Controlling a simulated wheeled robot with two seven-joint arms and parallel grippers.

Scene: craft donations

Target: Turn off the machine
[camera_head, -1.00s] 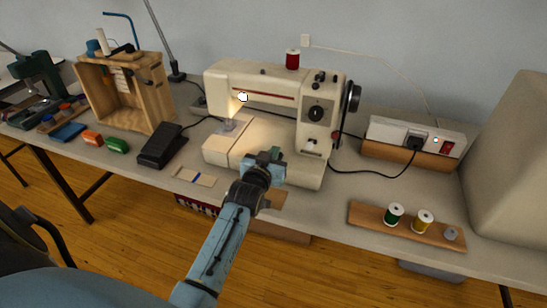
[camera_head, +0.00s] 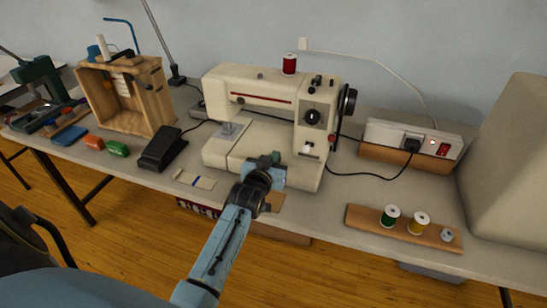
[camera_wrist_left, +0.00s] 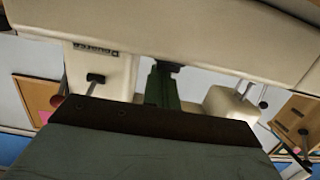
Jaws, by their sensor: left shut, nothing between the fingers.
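The machine is a cream sewing machine (camera_head: 270,95) in the middle of the table, with its lamp dark. A dark dial (camera_head: 312,117) and a small pale switch or lever (camera_head: 308,149) are on its right pillar. My left gripper (camera_head: 273,159) is shut and empty, in front of the machine's base and left of that pale lever. I cannot tell whether it touches the machine. In the left wrist view the green fingers (camera_wrist_left: 161,84) are together, with the cream machine body (camera_wrist_left: 200,30) close beyond them. My right gripper is not in view.
A power strip (camera_head: 388,133) with a red switch (camera_head: 443,149) and a lit indicator stands on a wooden block at right. A black foot pedal (camera_head: 160,150) lies left of the machine. A wooden spool rack (camera_head: 365,217) lies at front right; a wooden box (camera_head: 130,95) stands at left.

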